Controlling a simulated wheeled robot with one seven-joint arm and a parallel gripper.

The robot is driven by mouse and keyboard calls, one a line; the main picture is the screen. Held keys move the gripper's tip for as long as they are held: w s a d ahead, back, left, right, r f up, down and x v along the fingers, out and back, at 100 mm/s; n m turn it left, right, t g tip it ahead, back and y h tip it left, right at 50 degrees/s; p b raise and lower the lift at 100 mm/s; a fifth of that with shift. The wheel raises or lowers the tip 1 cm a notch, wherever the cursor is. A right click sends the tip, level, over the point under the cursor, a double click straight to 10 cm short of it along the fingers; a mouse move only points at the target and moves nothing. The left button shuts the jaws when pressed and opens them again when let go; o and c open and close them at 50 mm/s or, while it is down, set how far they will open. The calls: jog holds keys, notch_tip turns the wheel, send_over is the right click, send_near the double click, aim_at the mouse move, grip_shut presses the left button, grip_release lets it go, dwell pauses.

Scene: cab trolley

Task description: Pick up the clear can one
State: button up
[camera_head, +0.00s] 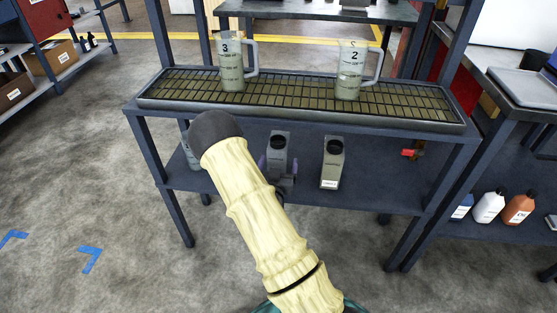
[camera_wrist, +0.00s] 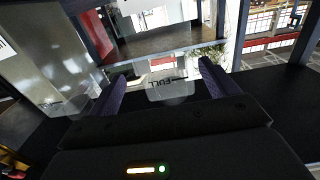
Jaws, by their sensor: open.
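Two clear measuring jugs stand on the trolley's top grate in the head view: one marked 3 (camera_head: 231,72) and one marked 2 (camera_head: 350,80). No number 1 is readable. A clear container (camera_head: 190,152) on the lower shelf is partly hidden by my arm. My gripper (camera_head: 277,168) is at the lower shelf, its purple fingers apart around the outline of a grey dark-capped bottle (camera_head: 278,144); the depth between them is unclear. In the wrist view my open gripper (camera_wrist: 160,88) has a clear piece with inverted FULL lettering (camera_wrist: 170,90) seen between its fingers.
A second grey bottle (camera_head: 332,165) stands to the right on the trolley's lower shelf (camera_head: 380,190). The top grate (camera_head: 290,96) overhangs this shelf, and trolley legs stand at the corners. White (camera_head: 489,207) and orange (camera_head: 518,208) bottles sit on the right-hand bench's shelf.

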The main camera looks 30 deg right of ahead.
aim_at(279, 136)
jog(key=shift+w+d, duration=0.4)
jog(key=shift+w, duration=0.2)
jog(key=shift+w+a+b+x, duration=0.15)
jog(key=shift+b+x, duration=0.35)
jog(key=shift+x, duration=0.8)
jog(key=shift+w+a+b+x, duration=0.15)
jog(key=shift+b+x, duration=0.35)
jog(key=shift+x, duration=0.85)
jog(key=shift+s+r, duration=0.15)
jog(key=shift+r, duration=0.05)
jog(key=c, duration=1.5)
jog(key=shift+o, duration=0.2)
notch_tip(279, 136, up, 10)
jog(key=p, duration=0.4)
jog(key=shift+r, duration=0.25)
